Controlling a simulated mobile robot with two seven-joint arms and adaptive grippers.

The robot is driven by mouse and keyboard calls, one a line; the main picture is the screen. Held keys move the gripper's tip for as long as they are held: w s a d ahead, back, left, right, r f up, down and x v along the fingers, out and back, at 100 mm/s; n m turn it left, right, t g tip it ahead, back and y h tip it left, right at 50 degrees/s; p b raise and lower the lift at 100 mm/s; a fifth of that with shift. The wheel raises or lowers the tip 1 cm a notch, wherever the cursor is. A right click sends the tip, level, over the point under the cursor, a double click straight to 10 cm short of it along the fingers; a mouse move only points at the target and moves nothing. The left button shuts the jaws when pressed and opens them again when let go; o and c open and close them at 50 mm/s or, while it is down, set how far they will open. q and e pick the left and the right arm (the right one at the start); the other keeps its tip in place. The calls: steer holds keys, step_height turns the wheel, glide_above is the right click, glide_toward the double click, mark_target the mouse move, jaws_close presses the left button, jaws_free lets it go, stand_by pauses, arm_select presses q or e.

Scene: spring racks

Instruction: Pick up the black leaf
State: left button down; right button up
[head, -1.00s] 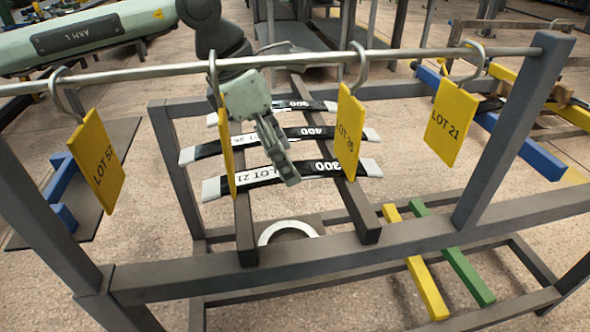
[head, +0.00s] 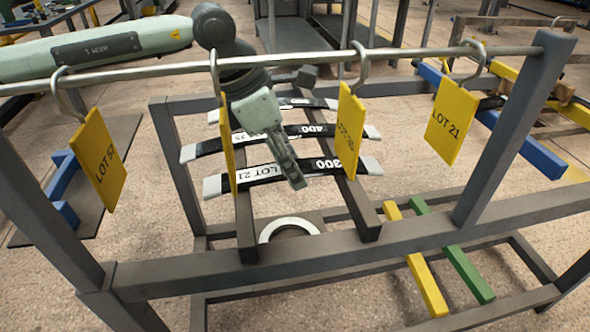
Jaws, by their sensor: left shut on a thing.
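Three black leaf strips with pale ends lie across two dark rails inside the rack. The nearest black leaf (head: 262,175) carries a white LOT 21 label and the number 300. The middle black leaf (head: 294,132) reads 400, and the far one (head: 302,104) is partly hidden by my arm. My left gripper (head: 296,181) points down at the middle of the nearest leaf, its fingers shut on that leaf and covering part of it. The leaf appears to be at rail height; I cannot tell whether it is lifted. My right gripper is out of view.
A front bar (head: 400,54) with hooks carries several yellow tags, such as LOT 21 (head: 452,121), close to my left arm. A pale ring (head: 289,229) lies below the rails. Yellow (head: 427,284) and green (head: 467,273) strips lie at the lower right.

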arm_select(q)
steer(key=shift+r, duration=0.15)
steer(key=shift+r, duration=0.1)
steer(key=shift+r, duration=0.35)
step_height(320, 180, up, 9)
steer(key=shift+b, duration=0.3)
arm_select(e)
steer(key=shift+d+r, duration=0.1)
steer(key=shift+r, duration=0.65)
